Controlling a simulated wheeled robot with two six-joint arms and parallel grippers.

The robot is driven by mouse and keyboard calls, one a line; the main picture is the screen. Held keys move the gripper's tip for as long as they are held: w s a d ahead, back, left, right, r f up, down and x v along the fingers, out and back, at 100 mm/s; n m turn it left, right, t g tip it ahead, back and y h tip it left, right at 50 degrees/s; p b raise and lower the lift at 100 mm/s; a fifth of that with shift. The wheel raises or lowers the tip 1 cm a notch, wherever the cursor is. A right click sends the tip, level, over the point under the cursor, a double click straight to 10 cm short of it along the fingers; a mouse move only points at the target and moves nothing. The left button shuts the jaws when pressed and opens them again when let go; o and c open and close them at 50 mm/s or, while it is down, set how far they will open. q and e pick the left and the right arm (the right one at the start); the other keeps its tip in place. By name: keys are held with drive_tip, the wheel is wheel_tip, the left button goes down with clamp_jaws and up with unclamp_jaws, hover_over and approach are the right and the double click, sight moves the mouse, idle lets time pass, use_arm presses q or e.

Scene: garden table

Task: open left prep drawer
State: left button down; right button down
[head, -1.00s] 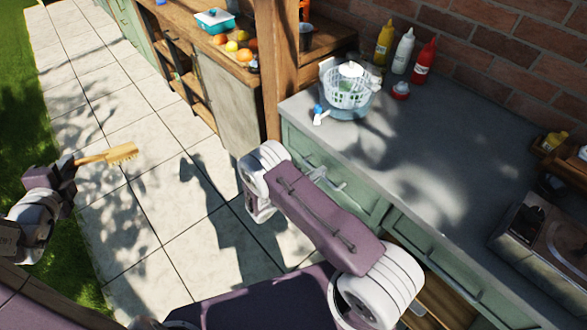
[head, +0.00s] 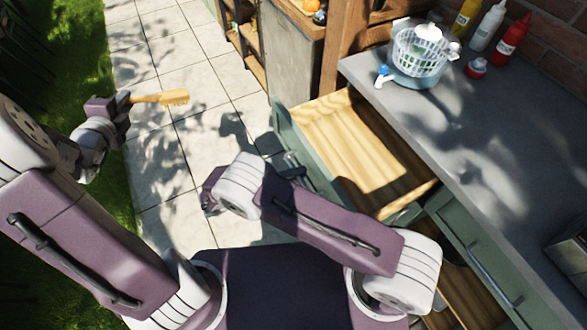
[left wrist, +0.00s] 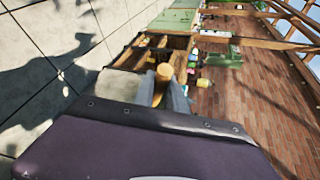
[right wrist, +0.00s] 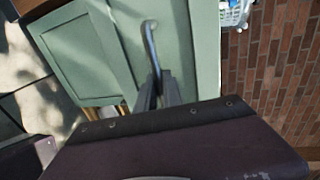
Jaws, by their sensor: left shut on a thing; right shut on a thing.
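The left prep drawer stands pulled out, with a green front (head: 302,150) and an empty pale wooden inside (head: 365,150). Its bar handle (right wrist: 150,45) shows in the right wrist view. My right gripper (right wrist: 158,88) is shut on that handle; in the head view my arm hides most of the grip. My left gripper (head: 122,102) is shut on a wooden brush (head: 162,97) and holds it over the paving, away from the drawer. The brush's round end (left wrist: 164,72) shows between the fingers in the left wrist view.
A grey counter (head: 450,140) runs above the drawers. On it stand a white colander (head: 420,50) in a blue bowl and sauce bottles (head: 510,38). Another green drawer (head: 475,250) lies to the right. Pale paving (head: 170,150) is free at the left.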

use_arm(q)
drive_tip(key=shift+f, duration=0.2)
use_arm(e)
drive_tip(key=shift+s+a, duration=0.2)
drive_tip(key=shift+a, duration=0.3)
drive_tip(key=c, duration=1.8)
unclamp_jaws()
